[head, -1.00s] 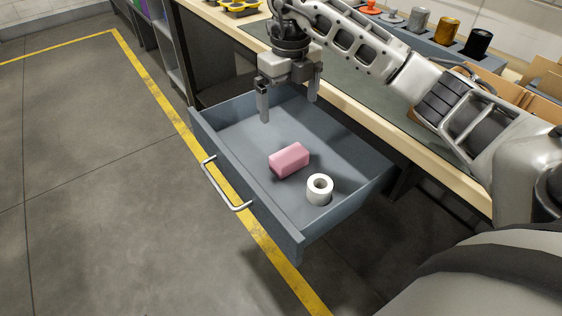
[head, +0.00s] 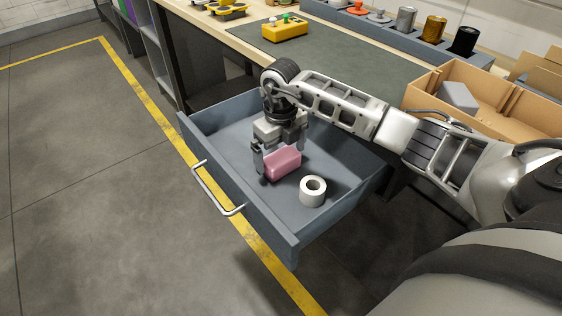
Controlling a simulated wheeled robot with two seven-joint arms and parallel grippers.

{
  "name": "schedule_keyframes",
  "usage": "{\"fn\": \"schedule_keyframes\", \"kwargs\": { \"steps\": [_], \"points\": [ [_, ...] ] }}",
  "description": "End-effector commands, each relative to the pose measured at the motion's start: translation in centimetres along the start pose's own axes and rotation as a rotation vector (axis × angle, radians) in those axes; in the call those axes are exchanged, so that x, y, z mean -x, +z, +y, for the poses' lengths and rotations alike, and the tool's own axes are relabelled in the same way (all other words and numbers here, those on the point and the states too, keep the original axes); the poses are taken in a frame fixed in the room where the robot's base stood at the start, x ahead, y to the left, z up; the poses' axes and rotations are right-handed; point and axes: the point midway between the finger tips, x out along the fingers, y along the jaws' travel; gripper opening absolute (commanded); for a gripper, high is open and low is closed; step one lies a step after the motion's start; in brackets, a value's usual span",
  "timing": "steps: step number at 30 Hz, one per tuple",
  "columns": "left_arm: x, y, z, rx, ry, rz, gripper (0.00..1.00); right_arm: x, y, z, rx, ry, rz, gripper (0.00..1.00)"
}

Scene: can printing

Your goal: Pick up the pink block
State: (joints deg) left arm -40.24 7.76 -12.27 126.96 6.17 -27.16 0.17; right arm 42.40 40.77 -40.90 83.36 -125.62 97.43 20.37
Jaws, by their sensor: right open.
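The pink block (head: 283,163) lies on the floor of the open grey drawer (head: 345,192), near the drawer's middle. My right gripper (head: 280,163) points down into the drawer at the block. Its jaws are open, with one finger at the block's left end and the other behind its right end, partly hidden by the block. I cannot tell whether the fingers touch the block. My left gripper does not show.
A white roll (head: 313,191) stands in the drawer just right of the block. The drawer's front has a metal handle (head: 217,190). On the bench above are a yellow box (head: 285,31) and a cardboard tray (head: 487,98) holding a grey block.

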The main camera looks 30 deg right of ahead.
Motion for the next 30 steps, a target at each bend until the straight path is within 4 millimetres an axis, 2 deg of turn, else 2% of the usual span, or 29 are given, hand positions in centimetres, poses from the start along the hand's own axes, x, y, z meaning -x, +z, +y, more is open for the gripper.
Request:
{"fn": "schedule_keyframes", "kwargs": {
  "steps": [1,5,13,14,15,18,30],
  "points": [
    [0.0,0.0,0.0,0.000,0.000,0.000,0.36,-0.9,-0.1,0.0,-0.001,0.001,0.002,1.00],
    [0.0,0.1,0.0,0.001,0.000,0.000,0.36,-2.2,-0.1,0.0,0.000,0.001,0.000,1.00],
    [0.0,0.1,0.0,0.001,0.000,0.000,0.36,-2.5,0.0,-0.1,0.000,0.000,-0.002,1.00],
    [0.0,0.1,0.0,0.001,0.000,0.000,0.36,-2.5,0.0,-0.1,0.000,0.000,-0.002,0.94],
    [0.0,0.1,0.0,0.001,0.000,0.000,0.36,-2.5,0.0,0.0,0.000,0.000,-0.002,0.83],
    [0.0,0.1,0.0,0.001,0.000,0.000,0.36,-2.5,0.0,-0.1,0.000,0.000,-0.002,0.60],
    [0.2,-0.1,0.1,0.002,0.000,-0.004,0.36,-1.9,0.0,-0.1,0.000,-0.001,-0.002,0.60]
  ]
}}
